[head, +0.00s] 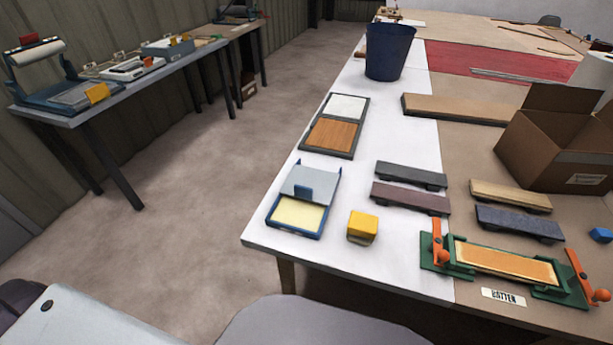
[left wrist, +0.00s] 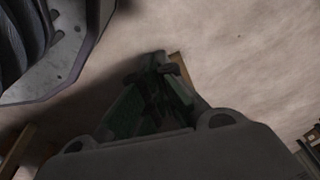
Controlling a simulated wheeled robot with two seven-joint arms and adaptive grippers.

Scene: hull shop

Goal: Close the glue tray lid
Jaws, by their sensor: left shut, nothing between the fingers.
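The glue tray (head: 272,214) is a small blue box with a pale yellow surface inside, near the left edge of the white-topped table. Its grey lid (head: 311,177) stands open, raised at the tray's far side, with a blue tab on it. My left gripper (left wrist: 157,62) shows in the left wrist view, shut and empty, over bare floor and away from the tray. The tray is not in that view. Neither gripper appears in the head view, and my right gripper is in no view.
A yellow block (head: 362,227) stands just right of the tray. Dark sanding blocks (head: 410,197), a green clamp fixture (head: 437,251), a cardboard box (head: 556,140) and a blue bucket (head: 389,52) share the table (head: 330,258). A two-panel board (head: 336,124) lies behind the tray.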

